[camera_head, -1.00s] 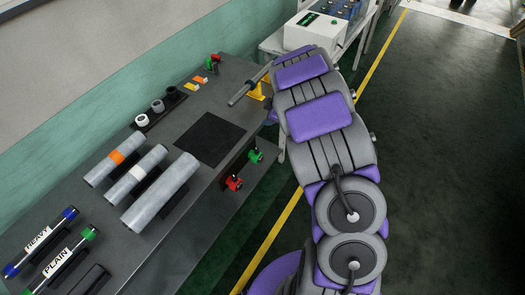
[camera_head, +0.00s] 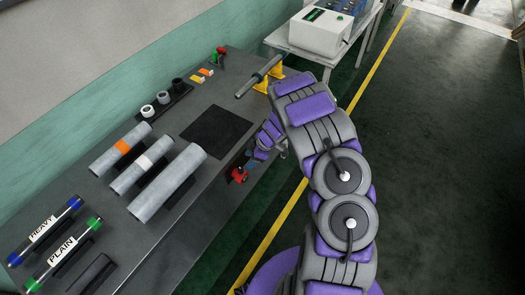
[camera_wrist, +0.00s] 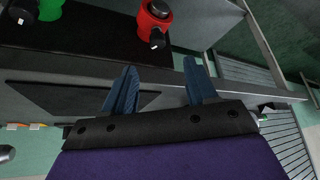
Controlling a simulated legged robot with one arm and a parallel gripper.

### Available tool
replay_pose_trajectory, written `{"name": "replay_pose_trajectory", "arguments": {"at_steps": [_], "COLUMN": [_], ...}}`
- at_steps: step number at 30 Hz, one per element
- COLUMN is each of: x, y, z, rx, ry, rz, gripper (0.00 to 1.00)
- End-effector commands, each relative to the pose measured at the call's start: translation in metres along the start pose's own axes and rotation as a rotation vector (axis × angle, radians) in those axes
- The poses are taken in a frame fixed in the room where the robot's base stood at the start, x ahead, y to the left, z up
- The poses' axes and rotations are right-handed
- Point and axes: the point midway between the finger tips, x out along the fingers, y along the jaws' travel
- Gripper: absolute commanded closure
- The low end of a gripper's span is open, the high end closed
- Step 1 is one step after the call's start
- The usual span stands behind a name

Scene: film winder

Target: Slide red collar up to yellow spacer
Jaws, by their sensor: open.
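The red collar (camera_head: 238,175) with a black knob is at the bench's front edge; the wrist view also shows it (camera_wrist: 152,22), mounted on the bench's dark front. A green collar (camera_wrist: 47,9) with a black knob is left of it. My gripper (camera_wrist: 160,66) is open and empty; its two blue fingers point toward the red collar, which is beyond the tips and apart from them. In the head view my wrist hides the green collar. No yellow spacer is clearly identifiable: yellow supports (camera_head: 269,78) hold a grey shaft (camera_head: 259,76), and a small yellow piece (camera_head: 207,71) lies behind.
The bench (camera_head: 225,95) carries a black mat (camera_head: 216,136), several grey rolls (camera_head: 168,183), small rings (camera_head: 147,111), and tubes marked HEAVY (camera_head: 45,230) and PLAIN (camera_head: 62,249). A white box (camera_head: 320,32) stands on a table behind. The floor (camera_head: 440,150) at right is clear.

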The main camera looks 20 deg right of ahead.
Motion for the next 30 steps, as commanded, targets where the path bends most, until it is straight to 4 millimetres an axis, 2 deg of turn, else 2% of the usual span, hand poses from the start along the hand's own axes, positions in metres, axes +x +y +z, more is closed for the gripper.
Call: {"name": "replay_pose_trajectory", "arguments": {"at_steps": [1, 10, 16, 21, 29, 30], "x": [0.011, 0.054, 0.078, 0.087, 0.085, 0.084], "y": [0.0, 0.007, 0.004, 0.002, 0.004, 0.005], "z": [0.001, 0.016, 0.009, 0.002, 0.006, 0.007], "rx": [0.0, 0.006, 0.005, 0.002, 0.001, 0.001], "ry": [0.004, 0.021, 0.015, 0.005, 0.014, 0.015], "rz": [-0.003, -0.004, -0.003, 0.0, -0.002, -0.003], "gripper": [0.43, 0.43, 0.43, 0.43, 0.42, 0.46]}}
